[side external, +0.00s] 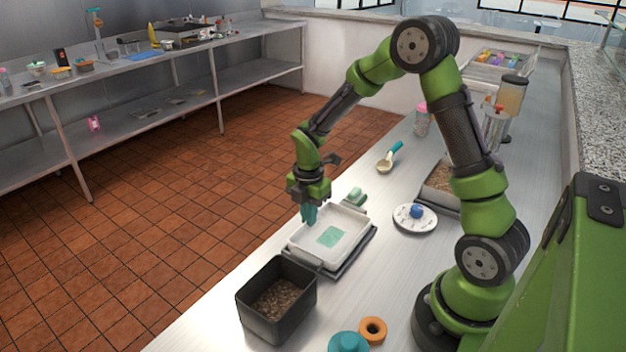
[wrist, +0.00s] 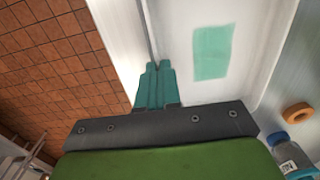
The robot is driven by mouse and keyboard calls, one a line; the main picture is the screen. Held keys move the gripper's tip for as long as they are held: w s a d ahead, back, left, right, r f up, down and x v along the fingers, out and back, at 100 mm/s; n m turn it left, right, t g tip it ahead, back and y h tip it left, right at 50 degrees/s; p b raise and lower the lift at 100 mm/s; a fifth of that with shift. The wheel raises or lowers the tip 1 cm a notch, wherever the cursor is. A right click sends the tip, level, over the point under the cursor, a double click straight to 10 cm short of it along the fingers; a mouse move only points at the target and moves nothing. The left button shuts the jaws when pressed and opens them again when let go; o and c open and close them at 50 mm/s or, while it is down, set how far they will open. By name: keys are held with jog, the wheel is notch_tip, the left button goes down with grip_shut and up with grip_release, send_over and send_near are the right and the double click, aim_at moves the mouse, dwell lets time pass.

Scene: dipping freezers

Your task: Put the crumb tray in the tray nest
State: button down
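The crumb tray (side external: 352,223) is a white, shallow, rectangular tray with a teal patch on its floor. It lies on or just above a dark grey frame (side external: 357,254), which looks like the tray nest and shows along the tray's right and near edges. I cannot tell whether the tray is fully seated. My gripper (side external: 309,214) points down at the tray's left rim. In the wrist view its teal fingers (wrist: 157,68) are close together, with the white tray wall (wrist: 150,30) running between them, so it appears shut on the rim. The fingers hide the gripped part.
A black bin (side external: 253,302) of brown bits stands in front of the tray. An orange ring (side external: 372,328) and a teal object (side external: 348,342) lie near it. The counter edge is left.

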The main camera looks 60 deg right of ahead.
jog(key=shift+f, duration=0.2)
jog(key=c, duration=1.8)
grip_release()
jog(key=o, duration=0.5)
jog(key=shift+o, duration=0.2)
jog(key=shift+r, duration=1.45)
jog(key=shift+r, duration=2.05)
